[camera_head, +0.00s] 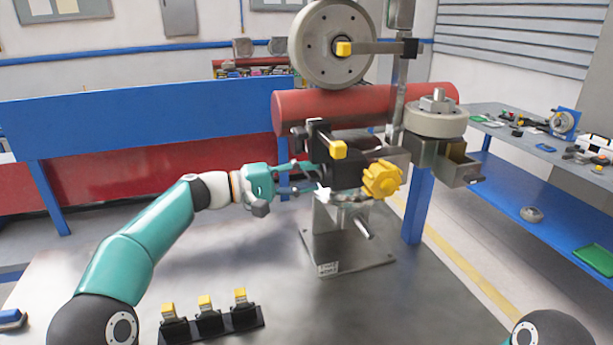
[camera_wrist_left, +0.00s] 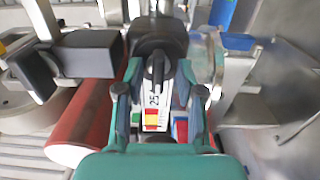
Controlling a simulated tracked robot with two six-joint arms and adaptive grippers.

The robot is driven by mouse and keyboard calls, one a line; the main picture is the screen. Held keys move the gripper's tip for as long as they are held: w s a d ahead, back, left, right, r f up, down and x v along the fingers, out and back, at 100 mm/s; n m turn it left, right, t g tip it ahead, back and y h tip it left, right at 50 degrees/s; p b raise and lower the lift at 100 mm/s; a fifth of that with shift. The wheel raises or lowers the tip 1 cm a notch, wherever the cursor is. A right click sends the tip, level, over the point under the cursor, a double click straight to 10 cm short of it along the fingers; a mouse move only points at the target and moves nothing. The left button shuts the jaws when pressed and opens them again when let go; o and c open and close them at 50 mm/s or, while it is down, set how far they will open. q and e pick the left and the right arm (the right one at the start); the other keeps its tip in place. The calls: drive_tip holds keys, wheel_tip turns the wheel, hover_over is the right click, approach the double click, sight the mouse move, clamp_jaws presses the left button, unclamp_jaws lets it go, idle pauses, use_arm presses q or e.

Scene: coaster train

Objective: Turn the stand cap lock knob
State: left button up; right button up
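A metal stand (camera_head: 335,225) on a base plate rises from the table and carries a black head (camera_head: 345,172). A yellow lobed knob (camera_head: 382,179) is on the right side of that head. My left gripper (camera_head: 312,178) is at the head's left side, its teal fingers apart. In the left wrist view, the gripper (camera_wrist_left: 157,78) has a finger on each side of a black pointer-shaped knob (camera_wrist_left: 157,68) beside a white scale plate (camera_wrist_left: 152,105). I cannot tell whether the fingers touch it, or which knob is the stand cap lock. My right gripper is out of view.
A red cylinder (camera_head: 290,112) lies behind the stand. A large grey wheel (camera_head: 318,60) is above it. A metal bracket (camera_head: 425,150) stands close on the right. A black rack (camera_head: 210,322) with yellow-topped pieces is in front. The table's left and front areas are mostly clear.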

use_arm(q)
clamp_jaws()
drive_tip(key=n+p, duration=0.3)
drive_tip(key=n, duration=0.1)
drive_tip(key=shift+r+p, duration=0.1)
drive_tip(key=shift+p, duration=0.25)
drive_tip(key=n+p, duration=0.2)
drive_tip(key=n, duration=0.2)
drive_tip(key=shift+n+p, duration=0.4)
drive_tip(key=shift+n, duration=0.4)
drive_tip(key=n, duration=0.2)
drive_tip(key=shift+n, duration=0.4)
drive_tip(key=n, duration=0.5)
drive_tip(key=shift+n, duration=0.4)
